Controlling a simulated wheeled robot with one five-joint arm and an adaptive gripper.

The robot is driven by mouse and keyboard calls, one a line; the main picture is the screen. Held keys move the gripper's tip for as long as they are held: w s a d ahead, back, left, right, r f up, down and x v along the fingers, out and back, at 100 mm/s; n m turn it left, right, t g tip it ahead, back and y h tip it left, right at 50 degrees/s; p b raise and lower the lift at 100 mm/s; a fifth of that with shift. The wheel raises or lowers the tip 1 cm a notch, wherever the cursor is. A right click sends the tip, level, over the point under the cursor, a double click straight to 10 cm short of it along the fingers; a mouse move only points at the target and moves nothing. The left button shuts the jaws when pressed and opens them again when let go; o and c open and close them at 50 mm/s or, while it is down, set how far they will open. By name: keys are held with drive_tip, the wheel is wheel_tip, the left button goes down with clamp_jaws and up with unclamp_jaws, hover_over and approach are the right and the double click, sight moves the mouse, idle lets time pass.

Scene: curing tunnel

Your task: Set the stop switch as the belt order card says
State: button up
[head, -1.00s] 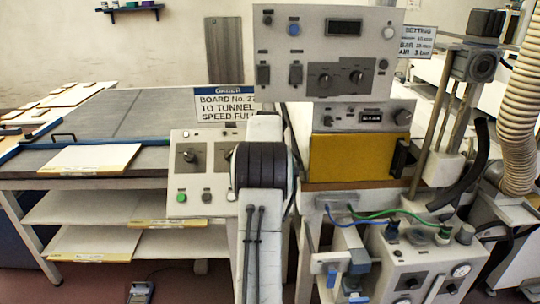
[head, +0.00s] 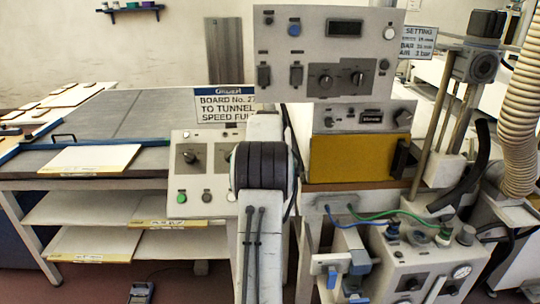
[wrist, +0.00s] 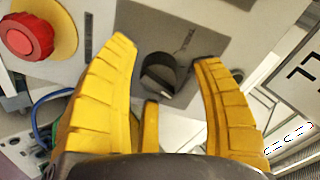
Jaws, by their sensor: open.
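The order card (head: 225,106) in the head view reads "ORDER", "BOARD No. 27", "TO TUNNEL", "SPEED FUL"; my arm cuts off its right edge. Below it is a sloped control box (head: 181,205) with a dark rotary knob (head: 191,157), a green button and a grey button. My arm hides the box's right side. In the wrist view my gripper (wrist: 163,52) is open, its yellow fingers on either side of a dark rotary knob (wrist: 158,75) on a grey plate. I cannot tell whether they touch it. A red mushroom button (wrist: 26,38) on a yellow disc is at upper left.
A larger panel (head: 280,72) with knobs and switches stands above a yellow-fronted unit (head: 350,158). A ribbed hose (head: 516,130) hangs at the right. The table (head: 110,118) at left has a pale board (head: 90,158). A white sign with black lettering (wrist: 300,85) edges the wrist view.

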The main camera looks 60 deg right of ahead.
drive_tip(key=v, duration=1.1)
drive_tip(key=shift+s+r, duration=0.1)
idle(0.5)
